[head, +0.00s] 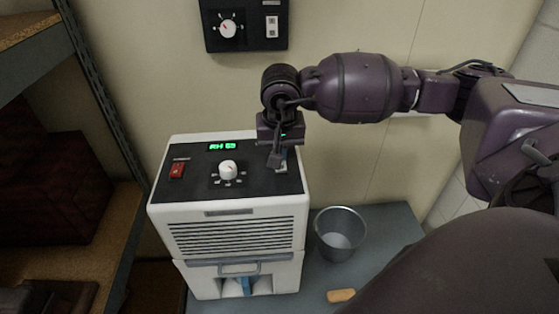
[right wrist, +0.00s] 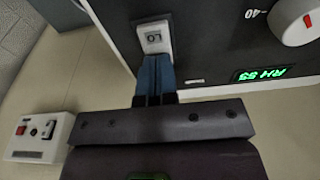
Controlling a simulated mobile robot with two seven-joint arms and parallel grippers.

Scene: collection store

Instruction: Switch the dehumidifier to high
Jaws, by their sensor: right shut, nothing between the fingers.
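The dehumidifier (head: 235,238) is a white box with a black top panel. The panel has a green RH display (head: 222,146), a red switch (head: 177,170) and a white dial (head: 228,170). A white rocker switch (right wrist: 153,36), with "LO" readable on the part that shows, is at the panel's right side; in the head view my gripper largely hides it. My right gripper (right wrist: 155,60) is shut and empty, its blue fingertips at the rocker's near end, overlapping it in the view. I cannot tell whether they touch it. My left gripper is out of view.
A black wall plate (head: 245,25) with a dial and switch is above. A metal bucket (head: 340,235) and an orange-tan block (head: 341,296) are on the grey surface right of the dehumidifier. Shelving (head: 100,110) stands left. A white box with a red switch (right wrist: 38,137) shows in the wrist view.

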